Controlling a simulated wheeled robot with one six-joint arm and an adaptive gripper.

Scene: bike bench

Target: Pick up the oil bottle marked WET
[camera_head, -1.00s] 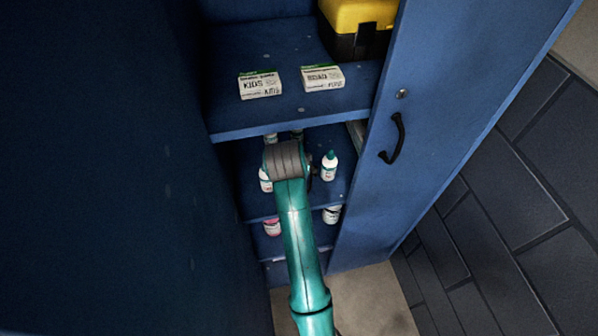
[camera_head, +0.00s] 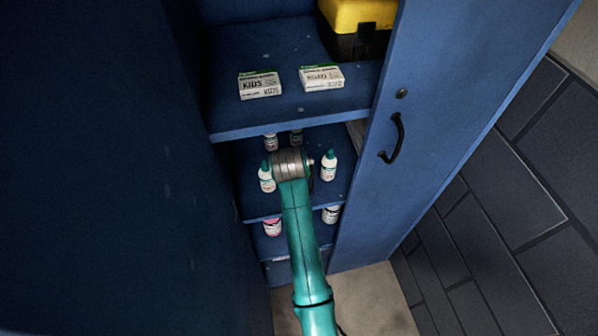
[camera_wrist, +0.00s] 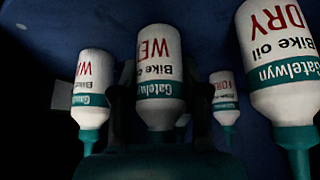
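The WET oil bottle (camera_wrist: 159,70) is white with red lettering and a teal band, and shows upside down in the middle of the wrist view. My gripper (camera_wrist: 162,84) is open, with one dark finger on each side of this bottle. I cannot tell whether either finger touches it. In the head view my wrist hides the bottle and the fingers. The DRY bottle (camera_wrist: 278,60) is close on the right of the wrist view. A bottle whose label starts "WA" (camera_wrist: 91,85) is on the left, and a smaller "FOR" bottle (camera_wrist: 225,100) is behind.
A blue cabinet surrounds the shelves, with its open door (camera_head: 440,130) on the right. The upper shelf (camera_head: 300,118) holds a KIDS box (camera_head: 260,85), another small box (camera_head: 322,78) and a yellow-black case (camera_head: 357,30). More containers (camera_head: 272,227) stand on the shelf below.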

